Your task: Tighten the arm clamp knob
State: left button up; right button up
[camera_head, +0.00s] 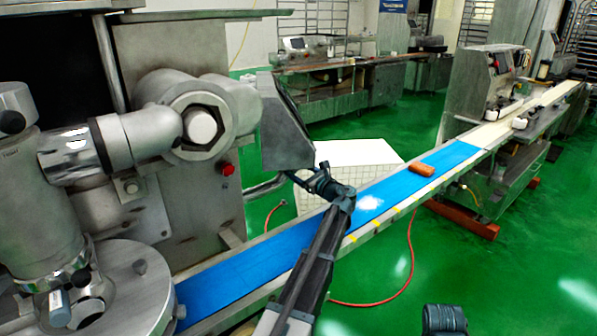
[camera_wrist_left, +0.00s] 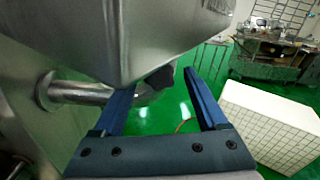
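The dark arm clamp knob (camera_wrist_left: 160,78) shows in the left wrist view, below the lower edge of the grey metal control box (camera_wrist_left: 150,35). In the head view the box (camera_head: 285,130) hangs on a bent metal pipe (camera_head: 264,187), and I cannot clearly make out the knob beside my gripper. My left gripper (camera_head: 303,180) is just below and right of the box. In the wrist view its two blue fingers (camera_wrist_left: 160,82) are spread, with the knob in the gap near their tips. I cannot tell whether they touch it.
A blue conveyor belt (camera_head: 235,277) runs under my left arm, with an orange block (camera_head: 422,169) on it. A white tiled block (camera_head: 345,153) stands behind the belt. The large encrusting machine (camera_head: 190,190) fills the left. Green floor is open at right.

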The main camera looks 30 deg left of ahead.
pick_arm(q)
jog(key=shift+d, duration=0.1)
jog(key=v, duration=1.3)
jog(key=shift+s+d, duration=0.2)
jog(key=shift+d, duration=0.1)
jog(key=s+d+n+h+p, duration=0.1)
jog(key=s+p, duration=0.1)
jog(key=s+d+n+g+h+p, duration=0.1)
jog(key=s, duration=0.1)
jog(key=s+d+n+h+p, duration=0.1)
jog(key=s+d+n+p, duration=0.1)
jog(key=shift+f+p, duration=0.35)
jog(key=shift+f, duration=0.05)
jog(key=s+d+n+g+h+p, duration=0.3)
jog(key=s+d+n+h+p, duration=0.3)
jog(key=s+d, duration=0.6)
jog(key=s+d+f+n+g+h+p, duration=0.1)
jog(key=s+d+n+g+h+p, duration=0.2)
jog(key=s+d, duration=0.9)
jog(key=s+n+h+p, duration=0.2)
jog(key=n+h+p, duration=0.1)
jog(key=p, duration=0.1)
jog(key=shift+f+p, duration=0.3)
jog(key=shift+p, duration=0.1)
